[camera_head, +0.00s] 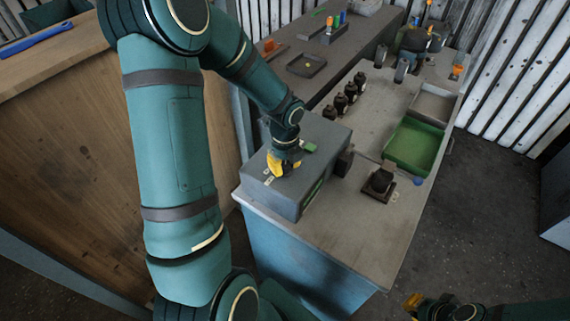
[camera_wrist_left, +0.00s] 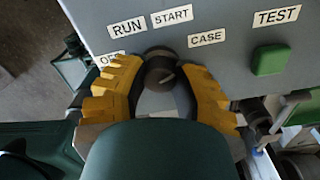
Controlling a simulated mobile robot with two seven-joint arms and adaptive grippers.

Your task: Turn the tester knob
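The tester (camera_head: 315,185) is a grey box on the front left of the grey bench. My left gripper (camera_head: 284,163) is at its top face, pointing down. In the left wrist view, the dark round tester knob (camera_wrist_left: 160,73) sits between the yellow fingers of my left gripper (camera_wrist_left: 161,78), one on each side. The fingers are close to the knob; I cannot tell whether they touch it. Labels RUN, START, CASE and TEST show, and another label is partly hidden by the left finger. My right gripper (camera_head: 414,302) is at the bottom right, away from the bench, mostly out of view.
A green button (camera_wrist_left: 270,60) is below the TEST label. A green tray (camera_head: 414,146), a dark part on a small base (camera_head: 381,181) and several dark bottles (camera_head: 345,96) stand on the bench. A wooden surface (camera_head: 85,130) is on the left. The bench front (camera_head: 345,245) is clear.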

